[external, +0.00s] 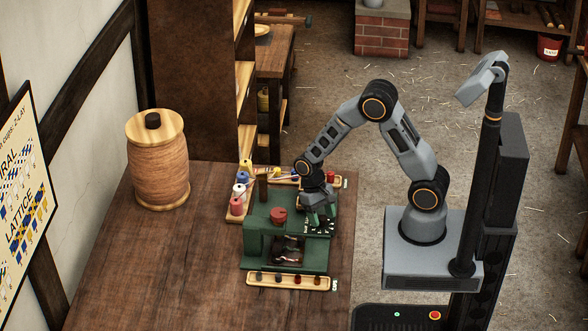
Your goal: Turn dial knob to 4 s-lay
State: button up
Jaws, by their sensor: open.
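A green machine (258,250) stands on the wooden table. A round red knob-like part (278,215) sits on its top. My gripper (319,222) points down over the right part of the machine, just right of the red part, at a small dark panel with pale marks (313,233). Its jaws are open. The gripper hides much of that panel, and I cannot make out a dial knob or its setting there. I cannot tell whether the fingers touch anything.
Colored spools (239,190) stand in a tray left of the machine. A wooden strip with dark pegs (288,282) lies in front. A large wound drum (158,165) stands at the back left. The table's left front (150,270) is clear.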

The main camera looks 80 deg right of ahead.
jog(key=c, duration=0.9)
